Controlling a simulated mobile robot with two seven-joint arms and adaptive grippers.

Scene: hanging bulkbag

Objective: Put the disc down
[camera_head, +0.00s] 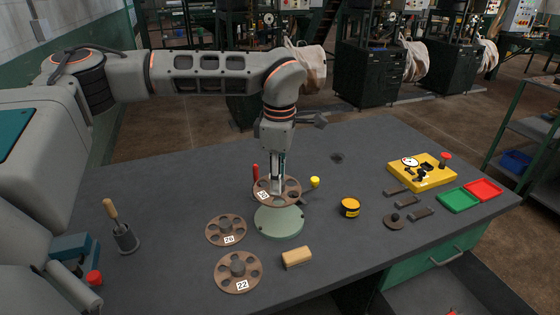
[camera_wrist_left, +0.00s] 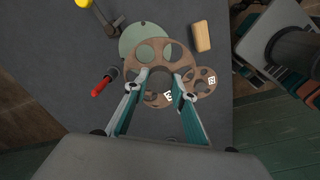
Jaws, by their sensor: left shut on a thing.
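My left gripper (camera_head: 277,188) points down from above and is shut on a brown disc (camera_head: 289,188) with round holes and a white label whose number I cannot read surely. The disc appears above a pale green round stand (camera_head: 279,222); I cannot tell whether they touch. In the left wrist view the gripper (camera_wrist_left: 158,78) has its fingers at the middle of the disc (camera_wrist_left: 179,56), which overlaps part of the green stand (camera_wrist_left: 134,42). Two more discs, 26 (camera_head: 213,229) and 22 (camera_head: 226,276), lie on the grey table. My right gripper is not in view.
A wooden block (camera_head: 297,257) lies in front of the stand. A red-handled tool (camera_head: 255,173) is close behind the held disc. Bare table lies between stand and tin.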

